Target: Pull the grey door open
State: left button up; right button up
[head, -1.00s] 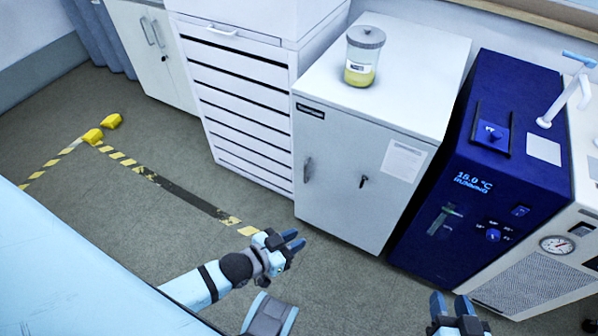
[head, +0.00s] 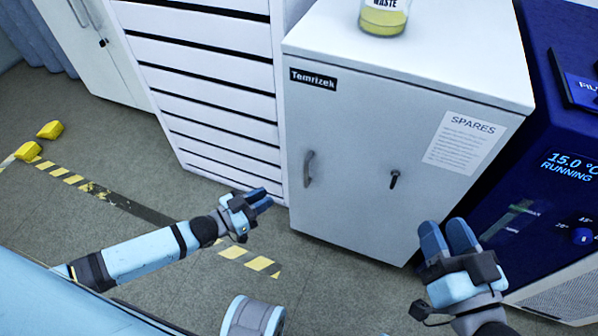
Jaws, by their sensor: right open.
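The grey door (head: 345,133) is the front of a low cabinet in the middle of the head view, and it is shut. It has a grey upright handle (head: 309,168) near its left edge and a dark key or latch (head: 394,180) further right. My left gripper (head: 266,199) is apart from the door, left of and below the handle in the picture; whether its jaws are parted is unclear. My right gripper (head: 447,236) is open and empty, in front of the door's lower right part, with its fingers pointing up in the picture.
A white drawer stack (head: 205,82) stands left of the cabinet and a dark blue chiller (head: 545,130) right of it. A waste jar (head: 384,18) stands on the cabinet top (head: 440,50). Striped tape (head: 245,259) marks the floor, which is clear before the door.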

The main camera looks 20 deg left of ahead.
aim_at(306, 185)
pick_arm(q)
jog(key=shift+b+x, duration=2.35)
jog(key=shift+x, duration=4.55)
pick_arm(e)
jog(key=shift+n+g, duration=0.6)
jog(key=shift+n, duration=0.2)
jog(key=f, duration=0.4)
jog(key=shift+w+d+f, duration=0.15)
jog(key=shift+w, duration=0.2)
pick_arm(q)
jog(key=shift+c, duration=0.2)
grip_shut()
